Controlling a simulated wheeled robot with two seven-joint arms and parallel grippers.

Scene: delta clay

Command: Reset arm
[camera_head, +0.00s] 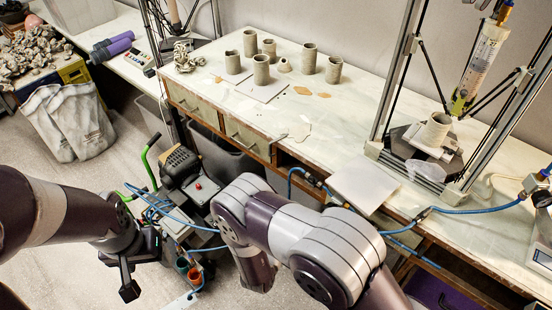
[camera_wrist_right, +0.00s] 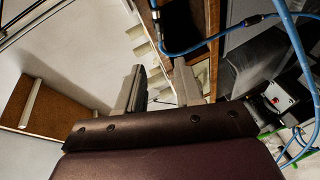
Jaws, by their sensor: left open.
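My left gripper (camera_head: 128,278) hangs over the floor at the lower left in the head view, with dark fingers pointing down. It is open and I see nothing held in it. My right arm bends across the lower middle of the head view, and its gripper is hidden there behind the arm. In the right wrist view the two fingers of my right gripper (camera_wrist_right: 158,88) stand apart with nothing between them.
A long workbench (camera_head: 330,120) carries several clay cylinders (camera_head: 261,70). A clay printer holds another cylinder (camera_head: 434,131) at right. A square white plate (camera_head: 364,184) lies near the bench's front edge. Blue hoses (camera_head: 458,211) run close to my right arm. A machine (camera_head: 182,172) stands below.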

